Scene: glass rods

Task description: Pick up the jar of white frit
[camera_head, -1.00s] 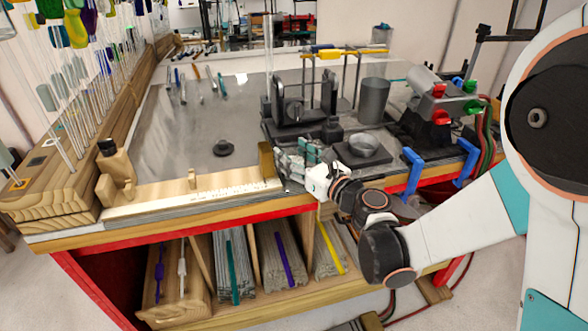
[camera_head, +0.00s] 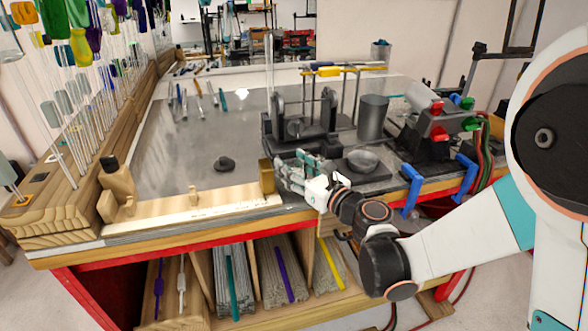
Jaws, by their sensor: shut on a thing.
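My gripper (camera_head: 291,172) is at the front edge of the bench, just right of the brass end piece of the wooden ruler rail. Its grey fingers are closed together around a small thing, mostly hidden by the fingers and the white wrist. I cannot make out the jar of white frit clearly; what is between the fingers is too small and covered to identify by its look.
A shallow grey bowl (camera_head: 363,160) on a dark base stands right of my gripper. A black stand (camera_head: 300,130) and a grey cylinder (camera_head: 372,117) are behind. A torch with red and green knobs (camera_head: 440,120) is at right. Glass rods (camera_head: 70,130) crowd the left. The grey bench top (camera_head: 215,130) is largely clear.

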